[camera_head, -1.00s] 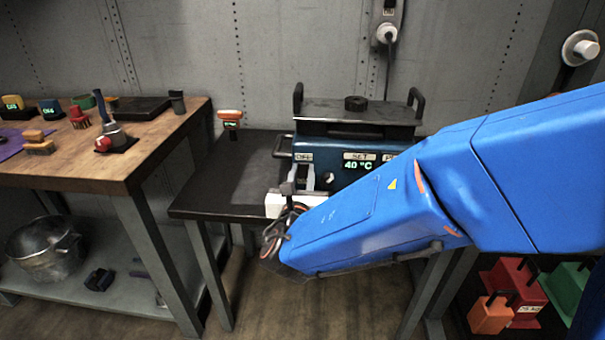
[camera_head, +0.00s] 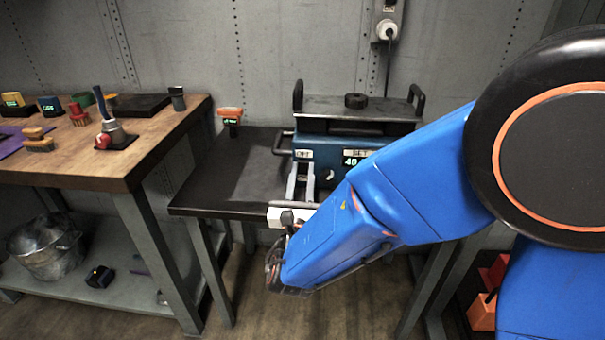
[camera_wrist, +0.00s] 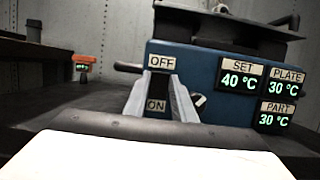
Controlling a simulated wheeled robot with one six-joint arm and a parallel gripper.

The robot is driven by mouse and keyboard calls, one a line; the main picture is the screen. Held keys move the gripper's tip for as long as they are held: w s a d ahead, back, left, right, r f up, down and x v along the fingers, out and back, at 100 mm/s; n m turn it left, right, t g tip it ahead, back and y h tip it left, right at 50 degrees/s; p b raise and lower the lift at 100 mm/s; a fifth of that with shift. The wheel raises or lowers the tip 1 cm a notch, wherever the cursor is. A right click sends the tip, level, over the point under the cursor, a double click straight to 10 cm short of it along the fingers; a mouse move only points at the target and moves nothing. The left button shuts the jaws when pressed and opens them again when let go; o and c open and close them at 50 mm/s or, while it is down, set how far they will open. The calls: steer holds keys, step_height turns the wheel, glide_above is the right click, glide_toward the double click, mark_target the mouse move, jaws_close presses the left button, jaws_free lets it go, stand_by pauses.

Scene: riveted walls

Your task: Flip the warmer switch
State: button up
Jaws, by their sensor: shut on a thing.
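The warmer (camera_head: 325,148) is a blue box on a dark side table, with a dark lidded top, side handles and a black knob. In the wrist view its front (camera_wrist: 215,72) reads SET 40 °C, PLATE 30 °C and PART 30 °C. The warmer switch (camera_wrist: 157,84) is a dark strip between an OFF label above and an ON label below. My gripper (camera_head: 301,170) reaches the warmer's front from below. In the wrist view its two pale fingers (camera_wrist: 160,88) are shut on the switch, one on each side. The switch lever's position is hard to make out.
The dark side table (camera_head: 225,200) has bare room left of the warmer. An orange-topped gadget (camera_head: 230,116) stands at its back. A wooden bench (camera_head: 150,155) with tools is at left. A wall socket with a plug (camera_head: 386,30) is above the warmer.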

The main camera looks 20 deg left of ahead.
steer(key=o, duration=1.1)
steer(key=shift+c, duration=0.2)
steer(key=shift+s, duration=0.1)
steer(key=v, duration=1.7)
steer(key=shift+d+f, duration=0.1)
steer(key=shift+d, duration=0.05)
